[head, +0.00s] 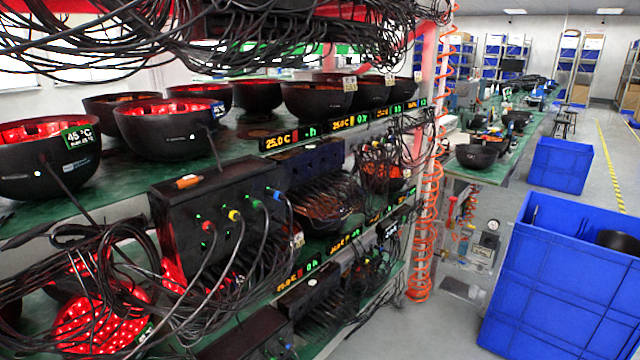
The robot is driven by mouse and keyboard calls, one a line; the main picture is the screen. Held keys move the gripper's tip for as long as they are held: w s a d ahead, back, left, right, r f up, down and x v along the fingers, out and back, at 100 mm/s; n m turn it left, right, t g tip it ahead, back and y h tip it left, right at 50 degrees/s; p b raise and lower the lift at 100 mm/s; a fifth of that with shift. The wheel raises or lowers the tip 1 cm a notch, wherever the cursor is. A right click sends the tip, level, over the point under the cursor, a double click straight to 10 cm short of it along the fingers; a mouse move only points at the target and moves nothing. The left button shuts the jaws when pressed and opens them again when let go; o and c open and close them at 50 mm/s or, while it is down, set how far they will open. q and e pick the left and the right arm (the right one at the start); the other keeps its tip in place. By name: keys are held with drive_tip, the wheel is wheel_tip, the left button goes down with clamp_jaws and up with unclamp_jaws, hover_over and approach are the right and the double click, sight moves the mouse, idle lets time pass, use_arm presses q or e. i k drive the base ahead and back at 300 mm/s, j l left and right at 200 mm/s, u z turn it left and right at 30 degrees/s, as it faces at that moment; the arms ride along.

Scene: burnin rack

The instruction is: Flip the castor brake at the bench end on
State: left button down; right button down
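I cannot make out a castor or its brake in the head view. A long green-topped bench (486,173) runs back on the right side of the rack, with its near end facing me. Below that end are a small device with a round dial (492,226) and other small items, too small to tell apart. The green-shelved burn-in rack (112,200) fills the left, and its feet are out of view. Neither of my grippers is in view.
Black bowls (170,130), some lit red, and black boxes (215,200) crowd the rack. Loose cables hang off it. An orange coiled hose (427,220) hangs at its end. Large blue crates (545,290) block the right foreground; another blue crate (560,166) stands behind. Grey floor (400,335) lies between.

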sight(407, 292)
drive_tip(key=i+l+u, duration=0.3)
drive_tip(key=l, duration=0.3)
drive_tip(key=i+l+u, duration=0.1)
drive_tip(key=i+l, duration=0.15)
drive_tip(key=i+l+u, duration=0.15)
drive_tip(key=l, duration=0.3)
drive_tip(key=i+l+u, duration=0.15)
drive_tip(key=l, duration=0.2)
drive_tip(key=i+l, duration=0.15)
drive_tip(key=l, duration=0.25)
drive_tip(key=i+l, duration=0.1)
drive_tip(key=l, duration=0.3)
drive_tip(key=i+l, duration=0.15)
drive_tip(key=l, duration=0.25)
drive_tip(key=i+l, duration=0.15)
drive_tip(key=l, duration=0.25)
drive_tip(key=i+l+u, duration=0.1)
drive_tip(key=l, duration=0.3)
drive_tip(key=i+l, duration=0.15)
drive_tip(key=l, duration=0.25)
drive_tip(key=i+l, duration=0.1)
drive_tip(key=l, duration=0.3)
drive_tip(key=i+l, duration=0.15)
drive_tip(key=l, duration=0.25)
